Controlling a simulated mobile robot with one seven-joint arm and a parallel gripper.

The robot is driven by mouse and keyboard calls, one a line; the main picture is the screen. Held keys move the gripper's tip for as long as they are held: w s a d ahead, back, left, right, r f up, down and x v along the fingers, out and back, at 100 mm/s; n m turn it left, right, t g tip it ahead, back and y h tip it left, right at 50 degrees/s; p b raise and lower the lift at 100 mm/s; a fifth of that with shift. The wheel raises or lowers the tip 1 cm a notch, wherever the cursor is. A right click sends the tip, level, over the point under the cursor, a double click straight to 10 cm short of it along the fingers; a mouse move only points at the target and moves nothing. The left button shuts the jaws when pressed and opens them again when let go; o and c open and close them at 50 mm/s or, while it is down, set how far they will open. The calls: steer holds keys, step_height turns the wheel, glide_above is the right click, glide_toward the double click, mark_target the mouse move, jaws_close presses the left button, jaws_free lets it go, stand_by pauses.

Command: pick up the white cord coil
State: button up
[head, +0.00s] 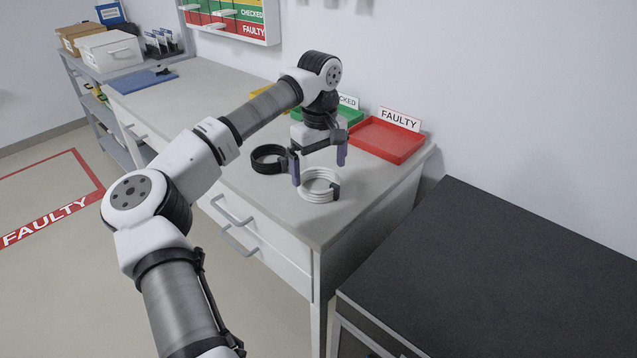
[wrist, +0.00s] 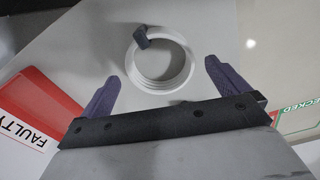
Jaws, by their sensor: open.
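The white cord coil (head: 320,186) lies flat on the grey bench top near its front right end. It has a dark clip on one side, and in the wrist view the coil (wrist: 185,70) shows whole, with the clip at its upper left. My gripper (head: 319,172) is above and just behind the coil, fingers pointing down. In the wrist view my gripper (wrist: 158,82) has its two purple fingers wide apart, with nothing between them. The coil lies just beyond the fingertips, roughly centred between them. I cannot tell the exact height of the fingertips above the bench.
A black cord coil (head: 268,158) lies left of my gripper. A red FAULTY tray (head: 387,139) and a green CHECKED tray (head: 345,115) stand behind, with a yellow tray (head: 262,96) partly hidden by my arm. A dark-topped cabinet (head: 490,260) stands at the right.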

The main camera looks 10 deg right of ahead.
mark_target(319, 179)
step_height(319, 179, down, 4)
steer(key=shift+w+f, duration=0.1)
steer(key=c, duration=0.9)
